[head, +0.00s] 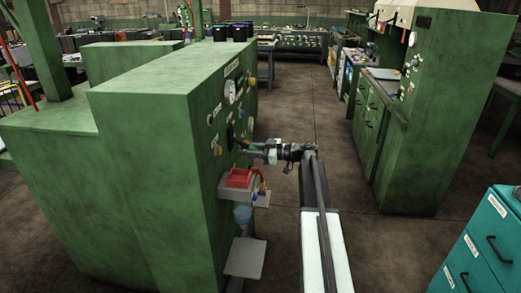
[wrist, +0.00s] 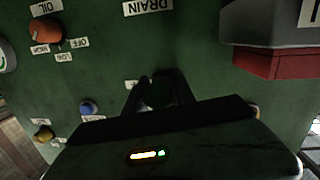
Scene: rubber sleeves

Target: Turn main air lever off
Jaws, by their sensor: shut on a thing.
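The green machine (head: 150,160) stands at left, with its control panel on the side facing my arm. A dark lever (head: 229,132) sticks out of this panel, and I take it as the main air lever. My gripper (head: 245,146) reaches the panel there from the right. In the wrist view my gripper (wrist: 160,84) has its two dark fingers close to the panel, shut on the dark lever (wrist: 159,95). The lever is mostly hidden in shadow between the fingers, and its label and exact angle cannot be read.
An orange knob (wrist: 44,33), a blue knob (wrist: 88,108) and a yellow knob (wrist: 43,133) sit on the panel. Teal drawers (head: 480,245) stand at right. The floor between the machines is clear.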

